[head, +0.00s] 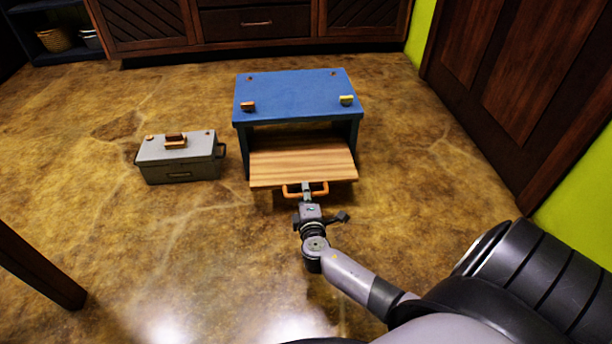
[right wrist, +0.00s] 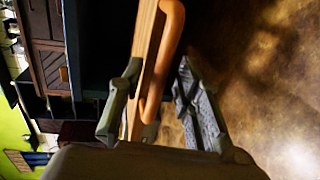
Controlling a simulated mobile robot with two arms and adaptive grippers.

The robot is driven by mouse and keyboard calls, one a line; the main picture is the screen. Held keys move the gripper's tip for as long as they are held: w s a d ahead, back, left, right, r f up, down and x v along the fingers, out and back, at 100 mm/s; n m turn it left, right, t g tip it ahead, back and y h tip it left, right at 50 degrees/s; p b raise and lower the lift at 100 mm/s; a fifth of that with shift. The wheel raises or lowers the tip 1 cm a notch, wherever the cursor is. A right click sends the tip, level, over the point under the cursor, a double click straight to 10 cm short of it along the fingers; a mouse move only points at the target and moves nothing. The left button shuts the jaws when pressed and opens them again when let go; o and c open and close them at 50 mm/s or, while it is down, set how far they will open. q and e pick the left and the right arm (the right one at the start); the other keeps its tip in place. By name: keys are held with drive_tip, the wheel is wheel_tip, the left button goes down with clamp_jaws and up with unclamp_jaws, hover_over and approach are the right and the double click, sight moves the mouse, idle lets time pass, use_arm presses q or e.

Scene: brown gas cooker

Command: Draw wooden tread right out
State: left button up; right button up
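The wooden tread (head: 300,162) is a light striped board jutting from the front of a blue step unit (head: 297,95). An orange handle (head: 319,191) sits on its front edge. My right gripper (head: 306,190) is at this handle, reaching it from the front. In the right wrist view the fingers (right wrist: 158,85) close in on both sides of the orange handle (right wrist: 168,50), with the tread's edge (right wrist: 145,28) beside it. My left gripper is not in view.
A grey toolbox (head: 180,158) stands on the floor left of the step unit. Dark wooden cabinets (head: 255,22) line the back, and a dark door (head: 510,75) is on the right. The brown floor in front is mostly clear; a dark leg (head: 38,268) stands at lower left.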

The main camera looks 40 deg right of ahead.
wheel_tip(320, 180, up, 10)
drive_tip(key=shift+r, duration=0.2)
idle(0.3)
drive_tip(key=shift+f, duration=0.2)
